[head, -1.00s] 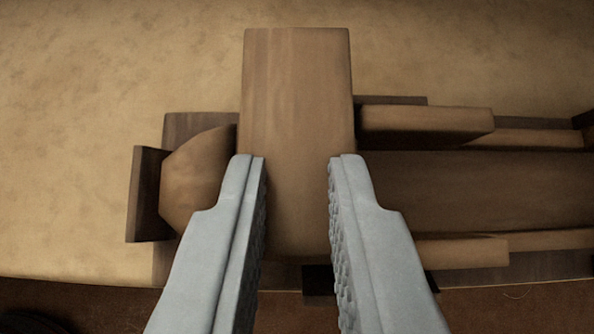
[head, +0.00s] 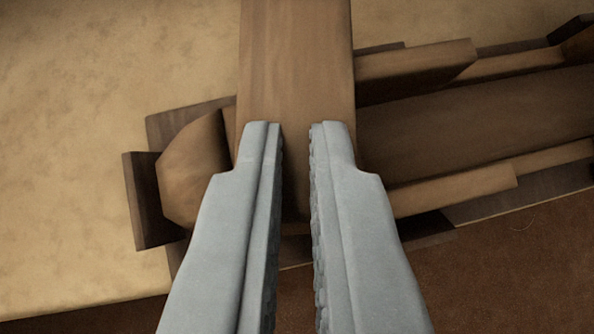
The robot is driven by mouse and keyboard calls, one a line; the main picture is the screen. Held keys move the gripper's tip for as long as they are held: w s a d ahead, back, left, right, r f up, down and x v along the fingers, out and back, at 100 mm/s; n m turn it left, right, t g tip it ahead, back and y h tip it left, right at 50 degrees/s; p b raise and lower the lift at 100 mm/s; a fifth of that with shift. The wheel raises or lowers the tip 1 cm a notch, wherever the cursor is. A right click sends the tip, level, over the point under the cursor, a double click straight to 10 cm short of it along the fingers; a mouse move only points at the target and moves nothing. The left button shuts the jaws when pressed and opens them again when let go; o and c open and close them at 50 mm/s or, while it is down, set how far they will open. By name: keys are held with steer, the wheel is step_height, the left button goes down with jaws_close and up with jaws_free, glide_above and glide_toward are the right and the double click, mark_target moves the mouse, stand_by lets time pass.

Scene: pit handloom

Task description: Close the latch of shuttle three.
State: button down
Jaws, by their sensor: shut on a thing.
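The shuttle (head: 480,118) is a long dark wooden body with lighter side rails, running at a slant across the right of the head view. Its faceted blunt end (head: 192,170) shows on the left. A broad brown wooden bar, which looks like the latch (head: 296,60), lies across the shuttle, pointing up the picture. My gripper (head: 296,130) is over the near part of the bar, its two grey fingers close together and shut on it. The fingers hide the exact contact and the bar's lower end. I see no number on the shuttle.
A small dark wooden plate (head: 148,200) stands at the shuttle's left end. Pale mottled cloth or board (head: 80,80) lies beyond and to the left, and is clear. A reddish-brown surface (head: 500,270) lies along the near side.

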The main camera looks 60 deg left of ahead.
steer(key=m, duration=0.1)
steer(key=m+t+h, duration=0.2)
steer(key=m, duration=0.1)
steer(key=shift+s+a, duration=0.25)
steer(key=shift+s+a+m+t+h, duration=0.15)
steer(key=shift+m+t+h, duration=0.35)
steer(key=shift+m+h, duration=0.65)
steer(key=shift+a+m+t+h, duration=0.2)
steer(key=shift+m+t+h, duration=0.45)
steer(key=shift+m, duration=0.8)
steer(key=shift+a+m+g+h, duration=0.15)
steer(key=shift+a+m+h, duration=0.05)
steer(key=shift+m+h, duration=1.15)
steer(key=shift+a+m+g+h, duration=0.1)
steer(key=shift+a+m+h, duration=0.1)
steer(key=shift+m+h, duration=1.15)
steer(key=shift+m, duration=0.6)
steer(key=c, duration=1.8)
jaws_free()
steer(key=v, duration=1.7)
steer(key=shift+r, duration=0.25)
